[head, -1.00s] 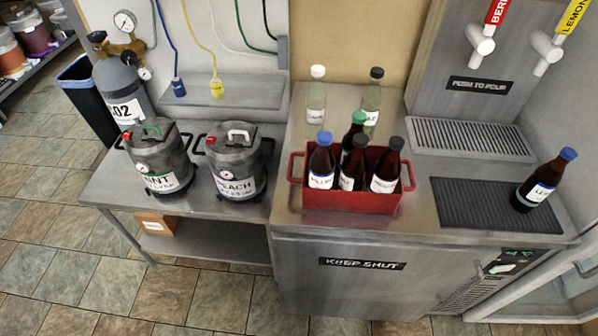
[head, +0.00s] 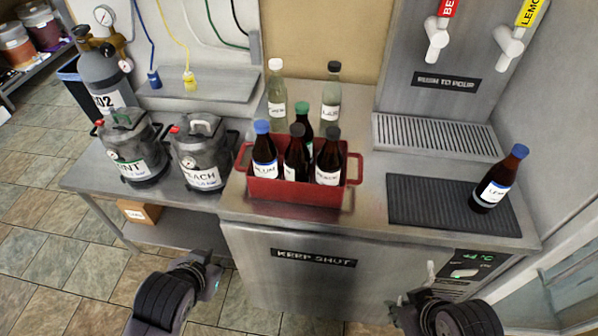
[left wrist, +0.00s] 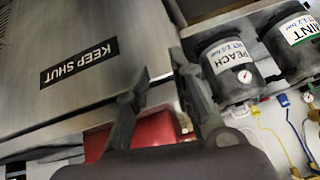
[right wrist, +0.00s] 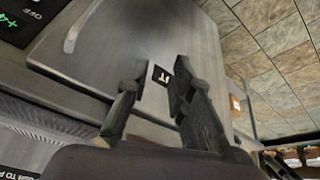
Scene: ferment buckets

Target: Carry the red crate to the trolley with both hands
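The red crate (head: 298,192) sits on the steel counter, with several dark bottles upright in it, including a blue-capped one (head: 264,150) and a green-capped one (head: 302,115). It has a handle at each end. My left gripper (head: 214,272) is low in front of the counter, below and left of the crate, apart from it. In the left wrist view its fingers (left wrist: 160,90) are spread and empty, with part of the red crate (left wrist: 140,132) behind them. My right gripper (head: 415,297) is low in front of the fridge door. Its fingers (right wrist: 158,75) are apart and empty. The trolley is not seen.
Two clear bottles (head: 277,95) stand behind the crate. A dark mat (head: 425,205) with a blue-capped bottle (head: 497,180) is to the right. Two grey kegs (head: 200,153) stand on the lower left table (head: 95,180). The fridge front (head: 300,285) lies below the counter.

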